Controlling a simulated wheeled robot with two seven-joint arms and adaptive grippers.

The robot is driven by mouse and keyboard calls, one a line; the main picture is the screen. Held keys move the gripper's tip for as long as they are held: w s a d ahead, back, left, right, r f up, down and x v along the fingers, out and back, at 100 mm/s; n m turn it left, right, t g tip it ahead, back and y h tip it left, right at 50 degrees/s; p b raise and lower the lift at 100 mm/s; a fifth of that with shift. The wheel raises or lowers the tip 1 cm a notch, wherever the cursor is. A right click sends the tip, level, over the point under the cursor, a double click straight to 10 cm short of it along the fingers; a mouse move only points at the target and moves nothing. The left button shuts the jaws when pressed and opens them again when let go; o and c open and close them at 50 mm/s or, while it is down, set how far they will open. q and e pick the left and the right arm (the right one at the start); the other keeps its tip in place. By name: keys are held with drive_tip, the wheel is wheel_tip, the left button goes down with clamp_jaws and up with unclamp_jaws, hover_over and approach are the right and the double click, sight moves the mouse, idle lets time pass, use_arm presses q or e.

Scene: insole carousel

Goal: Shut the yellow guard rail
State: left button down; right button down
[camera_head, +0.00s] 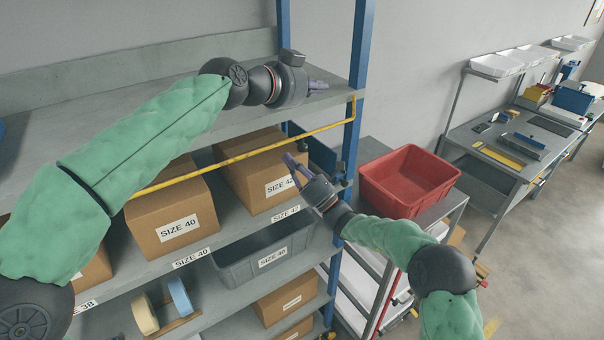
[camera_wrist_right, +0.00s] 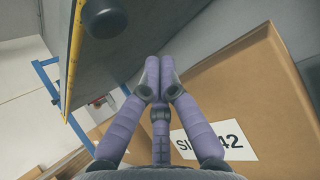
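The yellow guard rail (camera_head: 245,157) runs across the front of the shelf bay, in front of the tops of two cardboard boxes. Its right end bends upward at the blue upright (camera_head: 353,135); its left end is hidden behind my left arm. My left gripper (camera_head: 318,86) is over the top shelf near that upright, above the rail; its finger gap is too small to read. My right gripper (camera_head: 291,160) is beside the SIZE 42 box (camera_head: 262,177), just below the rail. In the right wrist view its purple fingers (camera_wrist_right: 159,66) are together with nothing visible between them.
A SIZE 40 box (camera_head: 165,222) stands left of the SIZE 42 box. A grey bin (camera_head: 245,262) is on the shelf below. A red bin (camera_head: 408,176) stands on a cart right of the rack. In the wrist view, a dark yellow-edged panel (camera_wrist_right: 110,55) is close left of the fingers.

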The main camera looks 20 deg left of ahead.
drive_tip(key=shift+d+r, duration=1.05)
drive_tip(key=shift+r, duration=0.15)
drive_tip(key=shift+s+d, duration=0.1)
drive_tip(key=shift+d, duration=0.1)
drive_tip(key=shift+s+d+r+h, duration=0.25)
drive_tip(key=shift+d+h, duration=0.15)
drive_tip(key=shift+d, duration=0.1)
use_arm(q)
drive_tip(key=c, duration=1.7)
unclamp_jaws()
drive_tip(key=o, duration=0.7)
